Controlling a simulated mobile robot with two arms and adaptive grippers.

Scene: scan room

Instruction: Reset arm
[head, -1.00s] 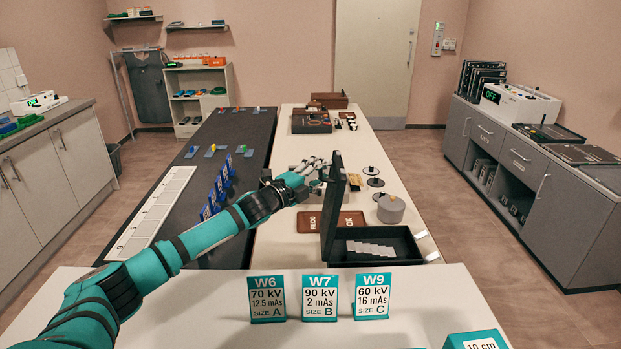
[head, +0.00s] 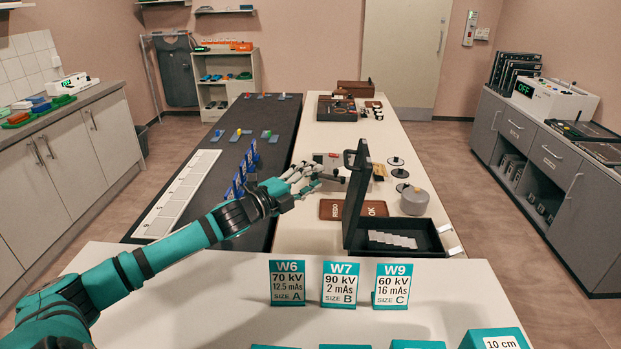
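My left arm comes in from the left in the head view, and its gripper (head: 312,181) is over the white table, left of the raised lid of an open black case (head: 395,236). Several pale cards lie in the case. I see nothing held between the fingers, but they are small and partly overlapped, so I cannot tell how far they are open. My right gripper is not in view.
Signs W6 (head: 287,283), W7 (head: 339,285) and W9 (head: 392,286) stand on the near white table. Blue cards (head: 240,177) stand on the dark table at left. A grey cylinder (head: 414,200) stands behind the case. Floor aisles are free on both sides.

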